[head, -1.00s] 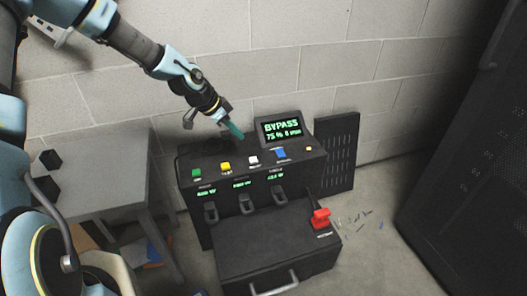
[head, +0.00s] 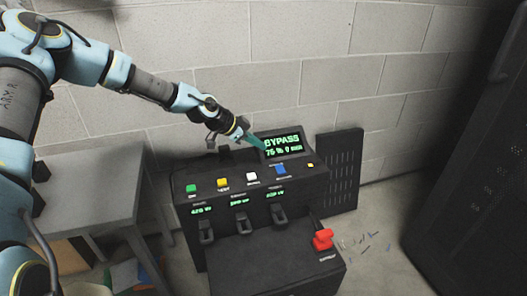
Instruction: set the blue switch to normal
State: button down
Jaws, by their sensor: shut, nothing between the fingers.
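The blue switch (head: 281,169) sits on the top face of the black console (head: 210,182), to the right of the white switch. The console's display (head: 282,146) stands behind it and reads BYPASS in green, with a smaller line below. My gripper (head: 262,150) is shut and empty, its teal fingertips just in front of the display's left edge in the picture. The tips are above and to the left of the blue switch, apart from it. Which way the blue switch is set is too small to tell.
A small yellow button (head: 310,165) is at right. A grey table (head: 75,195) is at left, a dark cabinet (head: 480,180) at right.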

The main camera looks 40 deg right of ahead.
send_over(278, 167)
jog(key=a, duration=0.2)
notch_tip(278, 167, down, 6)
jog(key=shift+s+f, duration=0.1)
jog(key=shift+s, duration=0.05)
jog(key=shift+w+f+b, duration=0.2)
jog(key=shift+f+b, duration=0.1)
jog(key=shift+f, duration=0.9)
jog(key=shift+w+d+f, duration=0.1)
jog(key=shift+f, duration=0.6)
jog(key=shift+w+f+g+b, duration=0.25)
jog(key=shift+f+b, duration=0.35)
jog(key=shift+b, duration=0.45)
jog(key=shift+s+r+p, duration=0.1)
jog(key=shift+r+p, duration=0.15)
jog(key=shift+p, duration=0.05)
jog(key=shift+s, duration=0.1)
